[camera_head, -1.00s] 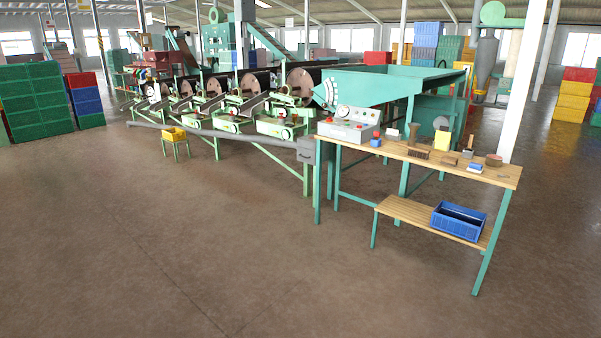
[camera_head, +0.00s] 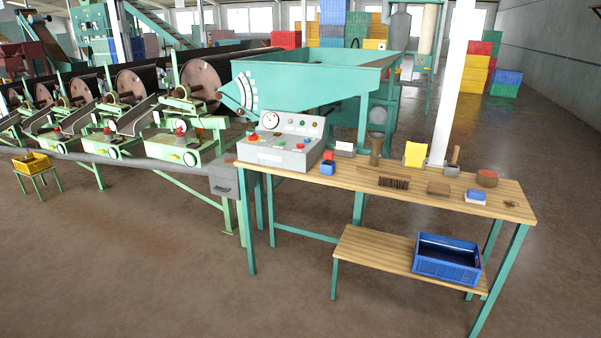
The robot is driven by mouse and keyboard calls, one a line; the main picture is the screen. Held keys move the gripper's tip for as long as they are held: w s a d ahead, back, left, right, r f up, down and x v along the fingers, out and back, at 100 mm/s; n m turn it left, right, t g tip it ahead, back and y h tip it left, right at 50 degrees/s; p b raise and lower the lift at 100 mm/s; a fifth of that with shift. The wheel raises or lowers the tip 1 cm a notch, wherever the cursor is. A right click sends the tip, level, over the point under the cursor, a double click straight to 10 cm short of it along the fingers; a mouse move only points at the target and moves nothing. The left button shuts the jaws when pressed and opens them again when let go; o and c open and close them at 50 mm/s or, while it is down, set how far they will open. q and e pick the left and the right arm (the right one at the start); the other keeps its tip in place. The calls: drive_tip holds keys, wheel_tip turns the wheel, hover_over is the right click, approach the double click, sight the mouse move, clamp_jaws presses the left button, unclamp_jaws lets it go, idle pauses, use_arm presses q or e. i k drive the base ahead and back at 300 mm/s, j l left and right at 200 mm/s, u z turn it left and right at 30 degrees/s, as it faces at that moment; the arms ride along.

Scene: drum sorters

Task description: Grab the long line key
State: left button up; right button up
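I cannot make out a long line key for certain in the head view. The wooden workbench (camera_head: 345,182) stands right of the middle. A tiny brownish item (camera_head: 511,204), too small to identify, lies at its right end. A grey control box (camera_head: 285,141) with a dial and coloured buttons sits at the bench's left end. Neither of my grippers is in view.
The bench holds a brush (camera_head: 394,182), a yellow item (camera_head: 415,154) and a blue-and-white block (camera_head: 475,196). A blue crate (camera_head: 446,262) sits on the lower shelf (camera_head: 372,252). Green drum machines (camera_head: 185,147) fill the left. The floor (camera_head: 150,275) in front is clear.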

sight(328, 156)
drive_tip(key=i+j+z, duration=0.15)
drive_tip(key=i+j, duration=0.15)
drive_tip(key=i, duration=0.2)
drive_tip(key=i+j+z, duration=0.15)
drive_tip(key=i+j, duration=0.15)
drive_tip(key=i, duration=0.15)
